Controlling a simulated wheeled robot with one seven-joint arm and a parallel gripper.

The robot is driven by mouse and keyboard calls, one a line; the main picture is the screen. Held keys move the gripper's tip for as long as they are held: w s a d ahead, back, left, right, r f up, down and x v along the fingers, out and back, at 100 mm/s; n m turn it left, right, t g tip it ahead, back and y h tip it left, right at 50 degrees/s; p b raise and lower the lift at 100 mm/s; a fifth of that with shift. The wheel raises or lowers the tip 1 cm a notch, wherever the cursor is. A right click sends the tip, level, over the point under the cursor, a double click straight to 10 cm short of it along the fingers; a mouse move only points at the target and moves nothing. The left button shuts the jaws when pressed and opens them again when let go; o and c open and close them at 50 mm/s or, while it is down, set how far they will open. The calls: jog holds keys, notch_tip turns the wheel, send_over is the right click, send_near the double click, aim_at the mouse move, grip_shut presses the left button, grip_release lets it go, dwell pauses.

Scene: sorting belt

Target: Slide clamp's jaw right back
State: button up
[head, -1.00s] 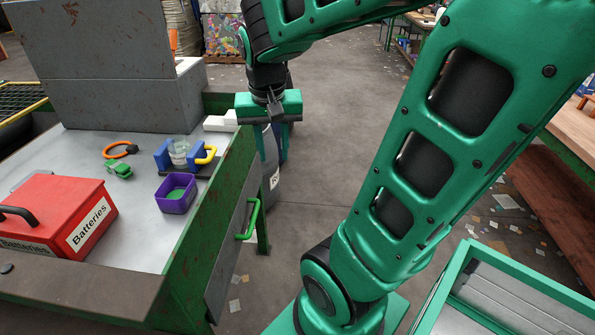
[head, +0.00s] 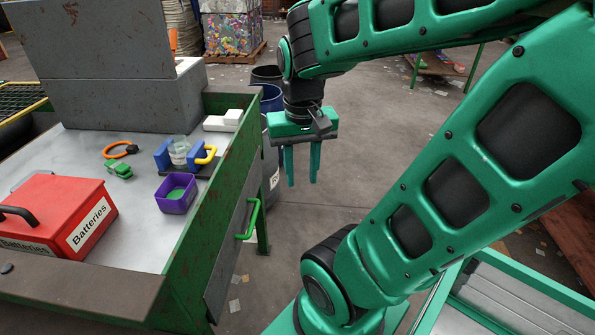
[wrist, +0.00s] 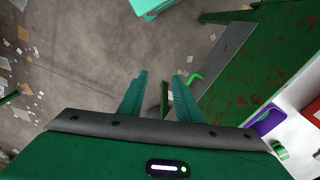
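The clamp has blue jaws (head: 162,155) and a yellow handle (head: 207,155), and stands on a dark base on the grey bench top in the head view. A clear glass jar (head: 179,150) is between the jaws; whether both touch it is too small to tell. My gripper (head: 302,182) hangs fingers down beyond the bench's right edge, over the floor and well apart from the clamp. Its two green fingers are apart with nothing between them, also in the wrist view (wrist: 160,79). The clamp does not show clearly in the wrist view.
A purple bin (head: 167,206) stands just in front of the clamp. A green clip (head: 119,170), an orange ring (head: 108,150) and a red Batteries box (head: 55,230) are left. The bench's raised green side (head: 215,185) with a green handle (head: 251,218) lies between gripper and clamp.

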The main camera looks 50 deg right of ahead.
jog(key=m+t+h, duration=0.2)
jog(key=m+t, duration=0.2)
send_near(211, 153)
jog(key=x, duration=0.8)
jog(key=shift+r, duration=0.1)
jog(key=shift+c, duration=0.7)
